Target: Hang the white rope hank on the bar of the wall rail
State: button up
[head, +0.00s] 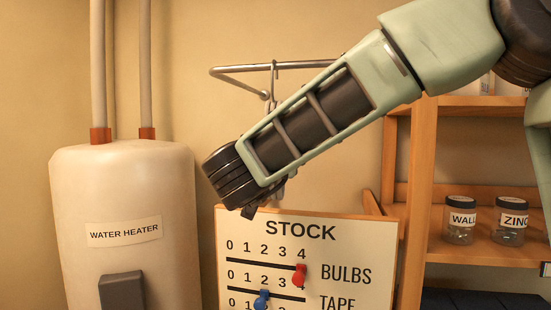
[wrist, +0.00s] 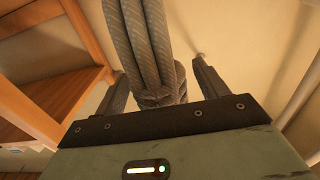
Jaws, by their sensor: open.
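The wall rail's metal bar (head: 270,67) sticks out from the wall above my arm in the head view. A thin pale loop of the rope hank (head: 271,100) shows just under the bar and appears to hang from it. My arm hides most of the hank. In the wrist view the hank (wrist: 148,40) looks grey, with several thick strands rising from a wrapped middle. My gripper (wrist: 161,85) is open, with one finger on each side of the hank. In the head view my gripper (head: 247,210) is below the bar, fingers mostly hidden.
A water heater (head: 125,190) stands at the left. A stock board (head: 345,235) is low in front, just below my gripper. A wooden shelf (head: 415,190) with jars (head: 460,220) is at the right.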

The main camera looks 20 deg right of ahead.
jog(key=shift+s+a, duration=0.1)
jog(key=b+v, duration=0.6)
jog(key=v, duration=1.1)
jog(key=w+a+f+n+t+y, duration=0.4)
jog(key=a+n+y, duration=0.3)
jog(key=a+y, duration=0.3)
jog(key=s+a+f+n+g+y, duration=0.2)
jog(key=f+n+g+y, duration=0.1)
jog(key=f+y, duration=0.15)
jog(key=s+a+f+n+g+y, duration=0.2)
jog(key=a+f+g+y, duration=0.15)
jog(key=f, duration=0.25)
jog(key=s+d+f+n+g, duration=0.2)
jog(key=s+f+g, duration=0.35)
jog(key=f, duration=0.35)
jog(key=s+d+f+n+g+h, duration=0.1)
jog(key=s+d+f+g+h, duration=0.5)
jog(key=s+d+f, duration=0.5)
jog(key=s+d+b, duration=0.1)
jog(key=s+d, duration=0.1)
jog(key=d, duration=0.2)
jog(key=shift+s+f+g+h, duration=0.2)
jog(key=shift+f+g+h, duration=0.1)
jog(key=shift+f+h, duration=0.1)
jog(key=shift+a, duration=0.1)
